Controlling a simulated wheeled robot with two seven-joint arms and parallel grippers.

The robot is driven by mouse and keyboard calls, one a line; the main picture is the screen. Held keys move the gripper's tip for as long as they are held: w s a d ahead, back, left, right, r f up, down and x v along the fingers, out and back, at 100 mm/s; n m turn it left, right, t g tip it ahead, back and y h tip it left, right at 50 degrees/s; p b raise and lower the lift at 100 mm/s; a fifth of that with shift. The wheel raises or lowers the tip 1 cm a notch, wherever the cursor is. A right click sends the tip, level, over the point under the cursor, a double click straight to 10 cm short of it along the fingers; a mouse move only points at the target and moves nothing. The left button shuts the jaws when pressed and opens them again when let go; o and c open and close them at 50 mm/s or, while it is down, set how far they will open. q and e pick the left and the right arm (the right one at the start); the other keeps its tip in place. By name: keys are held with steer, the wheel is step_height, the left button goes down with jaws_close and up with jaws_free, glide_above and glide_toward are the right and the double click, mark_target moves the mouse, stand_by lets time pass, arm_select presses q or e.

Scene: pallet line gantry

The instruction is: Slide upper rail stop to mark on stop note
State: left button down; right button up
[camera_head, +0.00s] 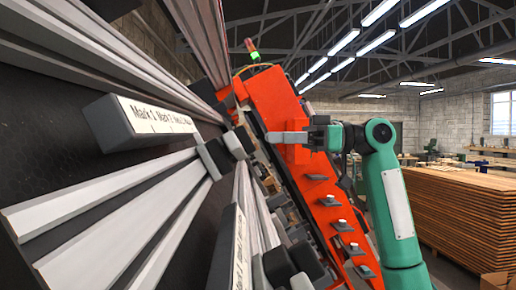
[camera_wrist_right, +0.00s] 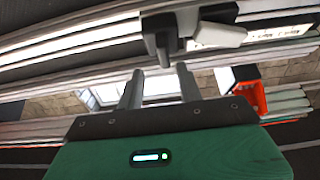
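The upper rail stop (camera_head: 215,158) is a dark block with a pale part, sitting on the upper pale rails just right of a white strip (camera_head: 150,122) printed with mark labels. In the right wrist view a dark stop (camera_wrist_right: 160,38) with a pale handle sits on a rail ahead of the fingers; I cannot tell for sure which stop it is. My right gripper (camera_head: 276,138) is right of the upper stop, apart from it in the head view. In the wrist view its two fingers (camera_wrist_right: 160,82) are spread, with nothing held. I cannot make out a stop note. My left gripper is not in view.
A lower strip (camera_head: 236,250) and a lower dark stop (camera_head: 290,265) stand below the upper rails. An orange machine frame (camera_head: 275,100) is behind my right gripper. Stacked boards (camera_head: 465,215) fill the right. Open room lies between the gripper and the rails.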

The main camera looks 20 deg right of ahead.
steer(key=b+v, duration=0.2)
steer(key=v, duration=0.6)
steer(key=shift+d, duration=0.25)
steer(key=shift+w+a, duration=0.1)
steer(key=shift+a, duration=0.05)
